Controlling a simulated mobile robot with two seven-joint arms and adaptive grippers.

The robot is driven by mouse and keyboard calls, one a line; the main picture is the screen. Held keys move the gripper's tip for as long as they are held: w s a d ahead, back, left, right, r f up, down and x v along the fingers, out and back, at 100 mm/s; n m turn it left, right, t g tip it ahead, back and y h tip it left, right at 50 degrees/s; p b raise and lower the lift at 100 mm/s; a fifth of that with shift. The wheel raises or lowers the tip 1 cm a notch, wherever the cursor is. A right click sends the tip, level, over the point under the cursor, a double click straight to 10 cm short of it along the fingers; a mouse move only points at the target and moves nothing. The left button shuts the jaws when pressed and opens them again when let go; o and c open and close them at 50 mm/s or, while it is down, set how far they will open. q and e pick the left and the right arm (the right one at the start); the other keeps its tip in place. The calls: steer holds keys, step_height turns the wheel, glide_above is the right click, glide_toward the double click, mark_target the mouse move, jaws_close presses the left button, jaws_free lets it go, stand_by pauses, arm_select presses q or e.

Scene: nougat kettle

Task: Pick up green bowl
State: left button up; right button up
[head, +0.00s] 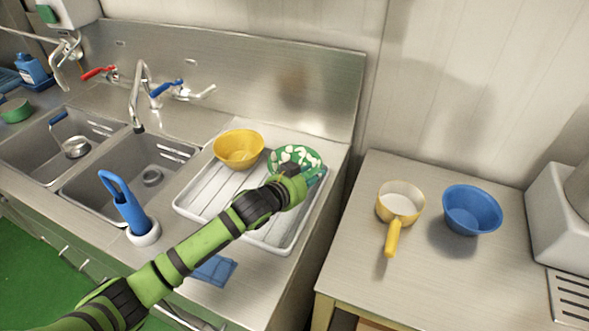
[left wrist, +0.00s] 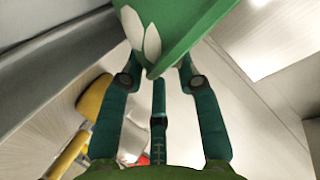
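The green bowl (head: 297,157) with white spots is at the back right of the white drying tray in the head view. My left gripper (head: 312,178) is at the bowl's near right side and covers part of it. In the left wrist view the green bowl (left wrist: 185,28) fills the top middle. The fingers of my left gripper (left wrist: 158,77) reach up to its lower edge, and the bowl hides their tips. Whether the fingers press on the bowl or stand apart from it cannot be told. My right gripper is not in view.
A yellow bowl (head: 238,150) sits in the white tray (head: 190,208) left of the green bowl. The sinks and taps lie further left. A yellow-handled pan (head: 400,203) and a blue bowl (head: 472,210) stand on the right table. A gap separates the counters.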

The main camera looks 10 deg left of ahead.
arm_select(q)
steer(key=shift+x, duration=0.75)
steer(key=shift+s, duration=0.1)
jaws_close()
steer(key=shift+r, duration=0.1)
